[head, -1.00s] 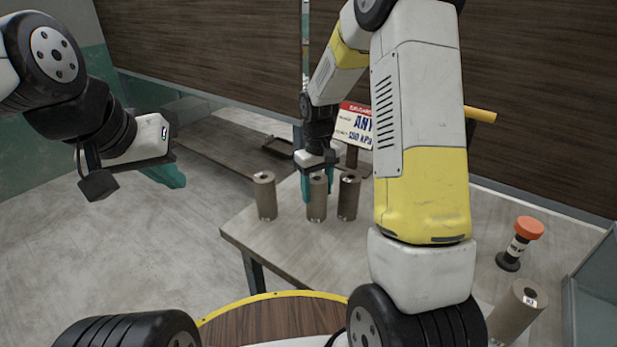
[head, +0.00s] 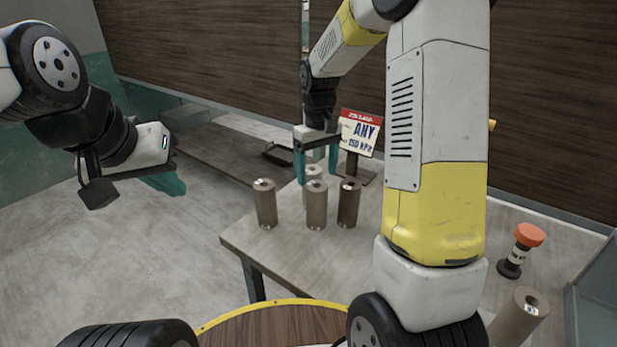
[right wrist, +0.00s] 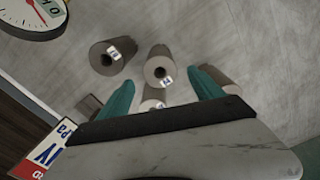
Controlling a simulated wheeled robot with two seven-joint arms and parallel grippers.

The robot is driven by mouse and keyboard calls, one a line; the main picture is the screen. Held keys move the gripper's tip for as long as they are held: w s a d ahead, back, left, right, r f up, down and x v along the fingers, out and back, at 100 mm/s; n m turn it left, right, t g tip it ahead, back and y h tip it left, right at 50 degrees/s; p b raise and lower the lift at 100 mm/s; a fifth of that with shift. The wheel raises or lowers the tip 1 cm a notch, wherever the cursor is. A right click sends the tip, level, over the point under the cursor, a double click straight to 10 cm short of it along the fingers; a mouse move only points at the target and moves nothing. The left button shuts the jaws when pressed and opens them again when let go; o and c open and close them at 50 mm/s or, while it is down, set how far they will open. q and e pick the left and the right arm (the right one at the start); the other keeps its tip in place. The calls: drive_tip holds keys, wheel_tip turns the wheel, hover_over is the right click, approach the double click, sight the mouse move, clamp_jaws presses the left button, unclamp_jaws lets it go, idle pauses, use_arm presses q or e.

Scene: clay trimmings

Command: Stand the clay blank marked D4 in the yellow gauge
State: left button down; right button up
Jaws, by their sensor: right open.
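Several brown clay cylinders with holes in their tops stand on the table: a left one (head: 266,206), a front middle one (head: 316,210), a right one (head: 349,207) and a back one (head: 315,172) partly hidden behind the front middle one. My right gripper (head: 318,170) is open, its teal fingers pointing down on either side of the back cylinder. The right wrist view shows white labels on cylinders, too small to read, so I cannot tell which is D4. My left gripper (head: 168,183) hangs left of the table; its jaw opening is unclear. I cannot make out the yellow gauge.
A red and white sign (head: 359,133) stands behind the cylinders. A black post with an orange top (head: 528,236) and another labelled cylinder (head: 520,314) are at the right. A round dial (right wrist: 32,14) shows in the right wrist view. The table's front left (head: 290,255) is clear.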

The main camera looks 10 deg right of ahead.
wheel_tip(320, 180, up, 3)
drive_tip(key=shift+r, duration=0.15)
drive_tip(key=s+r+m+t, duration=0.1)
drive_tip(key=s+r+t, duration=0.1)
drive_tip(key=s, duration=0.5)
drive_tip(key=s+r+m+t+y, duration=0.1)
drive_tip(key=s+r+t, duration=0.1)
drive_tip(key=s+r, duration=0.3)
drive_tip(key=s+r+m+t+y, duration=0.1)
drive_tip(key=s+r, duration=0.3)
drive_tip(key=s, duration=0.6)
drive_tip(key=shift+d+m+t, duration=0.3)
drive_tip(key=shift+d+t, duration=0.1)
drive_tip(key=shift+t, duration=0.1)
drive_tip(key=shift+o, duration=0.3)
drive_tip(key=shift+s, duration=0.3)
drive_tip(key=m+g+h, duration=0.2)
drive_tip(key=m+g, duration=0.3)
hover_over(317, 199)
drive_tip(key=w, duration=0.2)
drive_tip(key=f, duration=1.5)
drive_tip(key=shift+w+d+f, duration=0.1)
drive_tip(key=shift+d+f, duration=0.15)
drive_tip(key=shift+d, duration=0.05)
drive_tip(key=shift+w+f+h, duration=0.2)
drive_tip(key=shift+f+h, duration=0.1)
drive_tip(key=shift+f, duration=0.4)
drive_tip(key=f, duration=0.7)
drive_tip(key=shift+w, duration=0.35)
